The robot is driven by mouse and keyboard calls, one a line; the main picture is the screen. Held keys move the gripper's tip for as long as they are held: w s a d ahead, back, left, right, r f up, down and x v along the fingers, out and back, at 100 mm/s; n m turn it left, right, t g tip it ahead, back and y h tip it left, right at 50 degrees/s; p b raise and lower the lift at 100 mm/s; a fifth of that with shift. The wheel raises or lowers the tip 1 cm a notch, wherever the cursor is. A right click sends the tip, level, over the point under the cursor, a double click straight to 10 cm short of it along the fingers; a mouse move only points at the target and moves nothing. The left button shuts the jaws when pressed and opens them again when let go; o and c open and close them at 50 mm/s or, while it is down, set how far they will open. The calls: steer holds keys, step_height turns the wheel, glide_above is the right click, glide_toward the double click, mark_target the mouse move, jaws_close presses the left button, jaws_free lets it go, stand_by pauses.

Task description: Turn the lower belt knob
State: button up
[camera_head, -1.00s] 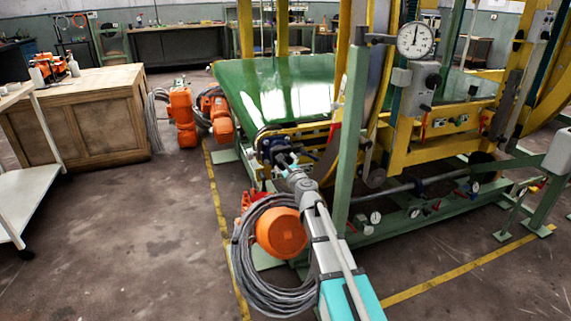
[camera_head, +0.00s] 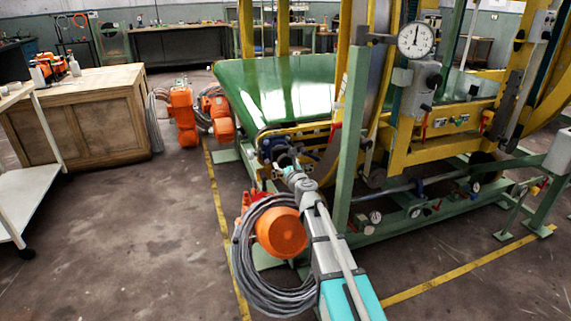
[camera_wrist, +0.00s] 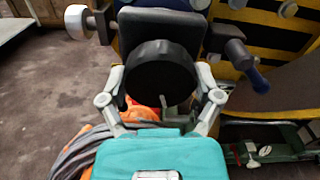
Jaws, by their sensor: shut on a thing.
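The lower belt knob (camera_wrist: 160,78) is a thick black disc in the middle of the wrist view, in front of a dark block on the machine. My gripper (camera_wrist: 162,88) has one grey finger on each side of the knob and is shut on it. In the head view my gripper (camera_head: 284,160) reaches the front end of the machine, just below the green belt (camera_head: 285,90).
A white-ended knob (camera_wrist: 77,22) sticks out at left and a dark blue-tipped lever (camera_wrist: 246,65) at right, close to my fingers. An orange motor (camera_head: 281,233) with coiled grey cable lies beside my arm. A green post (camera_head: 350,140) stands to the right.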

steer(key=o, duration=0.9)
steer(key=shift+w, duration=0.1)
steer(key=v, duration=1.2)
